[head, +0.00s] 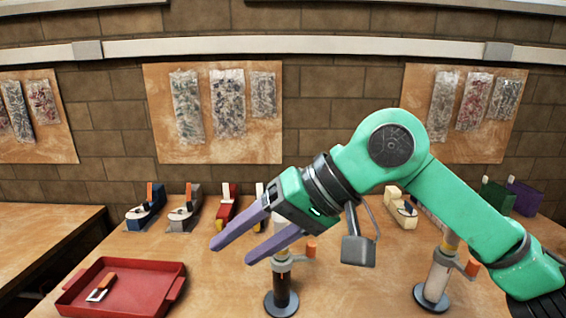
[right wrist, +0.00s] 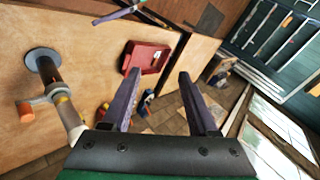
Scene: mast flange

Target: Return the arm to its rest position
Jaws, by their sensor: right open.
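My right arm (head: 465,205), green with dark joints, reaches in from the right of the head view, raised over the table. My right gripper (head: 232,251) has two purple fingers, spread apart with nothing between them. It points down and left, in front of a dark post stand (head: 282,290). In the right wrist view the open fingers (right wrist: 158,77) also show empty. A purple finger-like piece (right wrist: 118,14) at the top of that view looks like part of my left gripper; its opening cannot be told. The left arm is not in the head view.
A red tray (head: 120,308) with an orange-and-white item (head: 101,288) lies at left. A pale post stand (head: 437,278) stands below my right arm. Several small tools, including a blue one (head: 146,212), line the table's back. A gap separates the left table (head: 45,235).

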